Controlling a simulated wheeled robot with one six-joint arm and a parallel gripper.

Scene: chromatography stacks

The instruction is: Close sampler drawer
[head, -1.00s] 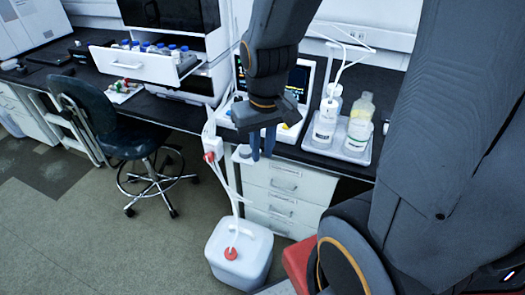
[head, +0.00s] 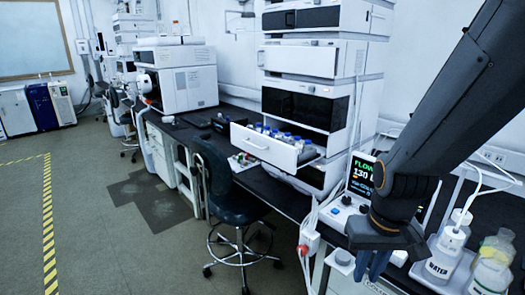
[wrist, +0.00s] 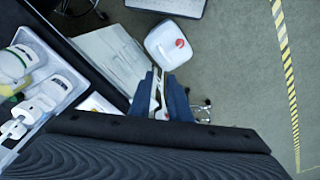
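The sampler drawer (head: 262,147) is a white drawer pulled out from the tall white and black instrument stack (head: 303,107) on the bench. Several blue-capped vials (head: 284,137) stand in it. It is not visible in the wrist view. My gripper (head: 370,266) points down at the right of the head view, in front of the bench edge and to the right of the drawer, well apart from it. In the wrist view my gripper (wrist: 160,98) shows two blue fingers with a gap between them. It is open and holds nothing.
A dark chair (head: 222,185) stands in front of the drawer. A display unit (head: 361,176) and a bottle tray with a water bottle (head: 445,252) sit right on the bench. A white canister (wrist: 167,45) stands on the floor. The floor left of the chair is clear.

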